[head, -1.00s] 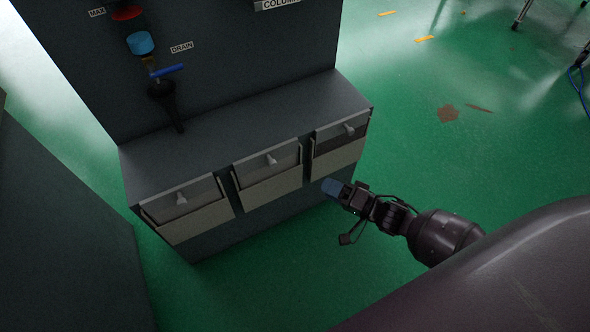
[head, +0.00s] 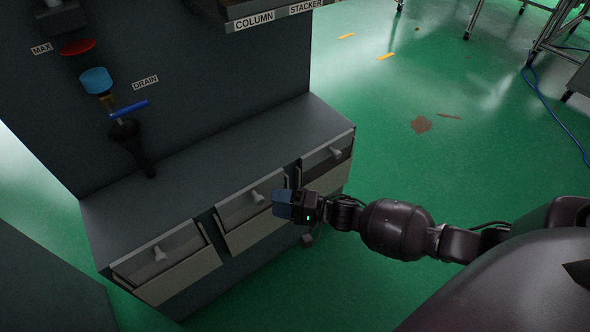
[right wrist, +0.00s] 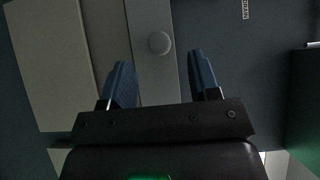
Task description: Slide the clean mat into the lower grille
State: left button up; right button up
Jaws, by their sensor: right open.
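I cannot make out a clean mat or a lower grille in either view. My right gripper (head: 281,204) is open in front of the middle drawer front (head: 236,210) of the dark grey cabinet. The pale knob (head: 258,197) of that drawer is just left of its fingertips in the head view. In the right wrist view the spread blue fingers (right wrist: 160,66) face the drawer, and the round knob (right wrist: 159,43) lies ahead, between their lines. I see no grip on it. My left gripper is out of view.
Left and right drawers (head: 155,254) (head: 325,155) have similar knobs, with pale panels below the fronts. Above the cabinet top (head: 215,150) are a blue-handled drain valve (head: 128,109) and a column stacker shelf (head: 270,18). Green floor (head: 400,165) is open to the right.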

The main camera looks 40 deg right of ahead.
aim_at(264, 200)
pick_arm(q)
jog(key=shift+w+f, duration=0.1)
pick_arm(e)
jog(key=shift+x, duration=1.75)
grip_shut()
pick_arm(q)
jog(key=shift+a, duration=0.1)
pick_arm(e)
jog(key=shift+r, duration=0.1)
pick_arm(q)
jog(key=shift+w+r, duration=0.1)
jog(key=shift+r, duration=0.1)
pick_arm(e)
jog(key=shift+r, duration=0.1)
